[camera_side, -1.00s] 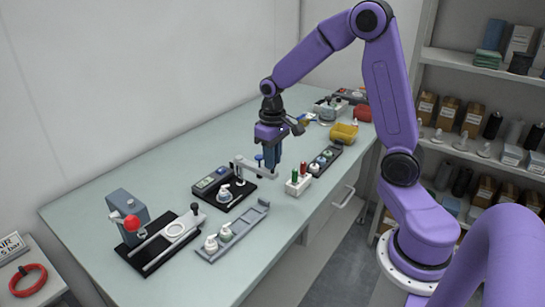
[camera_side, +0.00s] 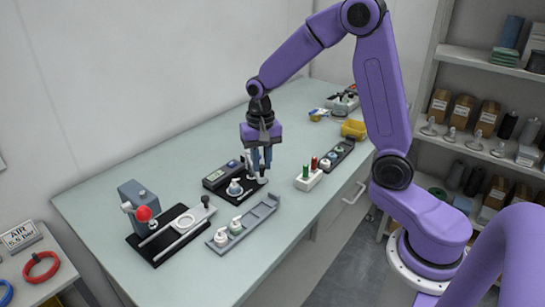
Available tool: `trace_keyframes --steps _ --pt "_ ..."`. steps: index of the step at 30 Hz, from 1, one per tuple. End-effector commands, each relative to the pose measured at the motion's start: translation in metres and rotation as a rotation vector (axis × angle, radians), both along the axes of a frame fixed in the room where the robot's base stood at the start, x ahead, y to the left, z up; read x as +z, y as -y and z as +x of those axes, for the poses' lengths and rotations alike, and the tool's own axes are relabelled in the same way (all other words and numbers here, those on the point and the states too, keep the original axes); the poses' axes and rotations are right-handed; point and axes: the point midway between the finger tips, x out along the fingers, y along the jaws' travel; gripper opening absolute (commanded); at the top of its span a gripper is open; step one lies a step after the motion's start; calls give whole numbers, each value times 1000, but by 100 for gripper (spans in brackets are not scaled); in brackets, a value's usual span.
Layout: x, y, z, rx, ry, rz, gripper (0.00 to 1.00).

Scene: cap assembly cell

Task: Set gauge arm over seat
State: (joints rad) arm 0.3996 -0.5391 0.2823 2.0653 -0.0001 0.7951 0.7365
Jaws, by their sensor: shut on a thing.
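My gripper (camera_side: 261,168) is at the middle of the table, pointing down, with its fingers shut on the gauge arm. Only a small pale part of the gauge arm (camera_side: 255,179) shows around and below the fingers; the rest is hidden behind them. The gauge stand has a black base (camera_side: 244,197) and a dark display box (camera_side: 221,175) at its left rear. A white rounded part (camera_side: 235,188) sits on the base at the seat, which it covers. The fingers are just right of this part. I cannot tell whether the arm's tip is over it.
To the left is a black fixture (camera_side: 150,250) with a red ball knob (camera_side: 143,213). A white block (camera_side: 308,180) with green and red pins and a dark tray (camera_side: 343,146) stand to the right.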

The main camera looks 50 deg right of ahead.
Motion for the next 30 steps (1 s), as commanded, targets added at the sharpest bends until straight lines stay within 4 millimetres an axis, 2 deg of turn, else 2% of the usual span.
trace_keyframes --steps 7,15,30 --pt "1 -24 21 -231 5 1 0" --pt "1 -42 47 -489 5 2 0" --pt "1 -54 92 -874 6 2 0"
